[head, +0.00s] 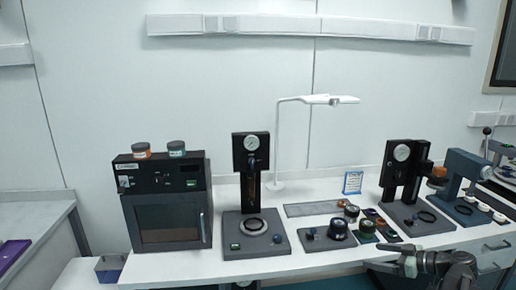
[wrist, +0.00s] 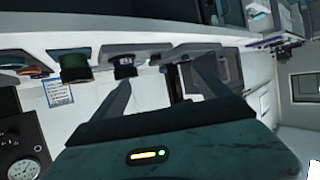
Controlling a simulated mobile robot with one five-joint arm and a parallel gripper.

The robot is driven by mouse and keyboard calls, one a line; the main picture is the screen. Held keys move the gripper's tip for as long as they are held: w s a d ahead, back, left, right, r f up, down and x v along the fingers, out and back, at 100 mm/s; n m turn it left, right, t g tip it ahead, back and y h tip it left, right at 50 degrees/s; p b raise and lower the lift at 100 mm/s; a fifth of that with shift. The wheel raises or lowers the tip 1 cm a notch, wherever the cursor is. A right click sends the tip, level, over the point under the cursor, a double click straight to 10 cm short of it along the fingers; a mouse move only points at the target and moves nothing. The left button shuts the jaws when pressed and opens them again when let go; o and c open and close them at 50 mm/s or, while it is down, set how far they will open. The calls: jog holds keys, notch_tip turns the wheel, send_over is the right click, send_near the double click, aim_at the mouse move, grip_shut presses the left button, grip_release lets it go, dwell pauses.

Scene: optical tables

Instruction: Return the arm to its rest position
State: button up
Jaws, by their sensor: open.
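My gripper (head: 373,257) is at the lower right of the head view, in front of the bench's front edge. It points to the left and holds nothing. In the wrist view my gripper (wrist: 161,72) shows two dark fingers spread wide apart with nothing between them. The wrist picture is turned over, with the bench items along its top. The arm behind the gripper runs out of the head view at the lower right.
The white bench (head: 310,262) carries a black oven (head: 168,225), a gauge press (head: 252,185), a second gauge stand (head: 400,180), several small jars and a lamp (head: 320,99). A small sign (head: 353,182) stands at the back. The bench front is close to my gripper.

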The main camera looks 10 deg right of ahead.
jog(key=w+a+f+n+g+y+p, duration=0.1)
jog(key=w+a+n+g, duration=0.15)
jog(key=a, duration=0.75)
jog(key=w+a+f+n+g+p, duration=0.1)
jog(key=w+a+g, duration=0.15)
jog(key=a, duration=0.85)
jog(key=w+a+f+n+g+y, duration=0.1)
jog(key=w+a+f+g, duration=0.15)
jog(key=a, duration=0.75)
jog(key=s+a+f+m+g+h+p, duration=0.1)
jog(key=s+a+f+m+g+h, duration=0.15)
jog(key=a, duration=0.45)
jog(key=s+a+f+m+g+h+p, duration=0.1)
jog(key=s+a+f+h, duration=0.2)
jog(key=a, duration=0.3)
jog(key=s+d+m+h, duration=0.1)
jog(key=d+m+h, duration=0.2)
jog(key=d+m, duration=0.4)
jog(key=shift+d+f+m+h, duration=0.25)
jog(key=shift+f+m+h, duration=0.05)
jog(key=shift+f+h, duration=0.1)
